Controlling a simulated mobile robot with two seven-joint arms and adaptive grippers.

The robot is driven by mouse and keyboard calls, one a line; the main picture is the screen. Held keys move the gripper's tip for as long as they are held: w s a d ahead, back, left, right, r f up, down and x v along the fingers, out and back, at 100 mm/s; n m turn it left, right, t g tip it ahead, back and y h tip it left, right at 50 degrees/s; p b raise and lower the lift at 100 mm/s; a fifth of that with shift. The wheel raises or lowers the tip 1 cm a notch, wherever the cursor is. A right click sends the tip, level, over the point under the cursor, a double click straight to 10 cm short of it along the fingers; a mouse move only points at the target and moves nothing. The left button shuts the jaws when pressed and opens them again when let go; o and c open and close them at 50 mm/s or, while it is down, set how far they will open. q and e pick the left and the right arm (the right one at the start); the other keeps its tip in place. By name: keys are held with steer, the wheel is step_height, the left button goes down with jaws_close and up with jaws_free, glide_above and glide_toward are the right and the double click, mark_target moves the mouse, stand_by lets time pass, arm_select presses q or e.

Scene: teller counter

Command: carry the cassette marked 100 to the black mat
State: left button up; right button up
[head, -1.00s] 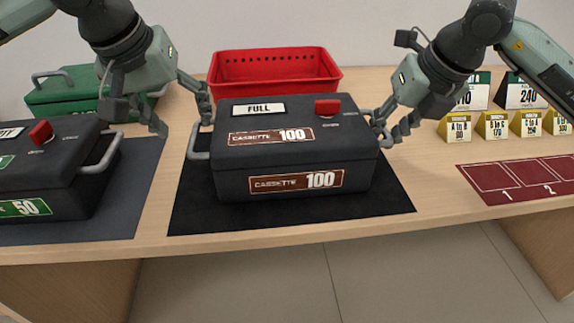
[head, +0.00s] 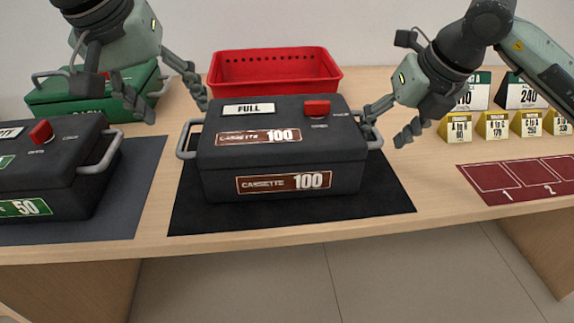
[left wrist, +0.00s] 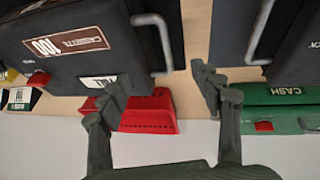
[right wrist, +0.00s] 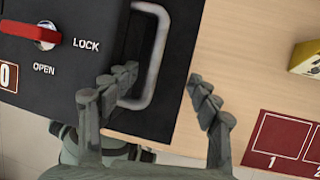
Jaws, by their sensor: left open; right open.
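The black cassette marked 100 (head: 282,176), with a FULL label and a red latch, sits upright on the black mat (head: 385,203), left of the mat's middle. Its left handle reaches about the mat's left edge. My left gripper (head: 160,98) is open and empty, above and left of that handle (left wrist: 163,50), clear of it. My right gripper (head: 392,125) is open at the right handle (right wrist: 153,60). In the right wrist view, one finger is at the gap inside the handle and the other is outside it; contact is unclear.
A black cassette marked 50 (head: 45,175) stands on a grey mat (head: 125,205) at left. A green cash box (head: 75,92) and a red tray (head: 275,65) stand behind. Yellow markers (head: 492,126) and a numbered red mat (head: 515,180) lie right.

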steer(key=shift+r, duration=0.15)
steer(key=v, duration=1.1)
steer(key=shift+s+r, duration=0.2)
steer(key=shift+r, duration=0.15)
steer(key=shift+d, duration=0.1)
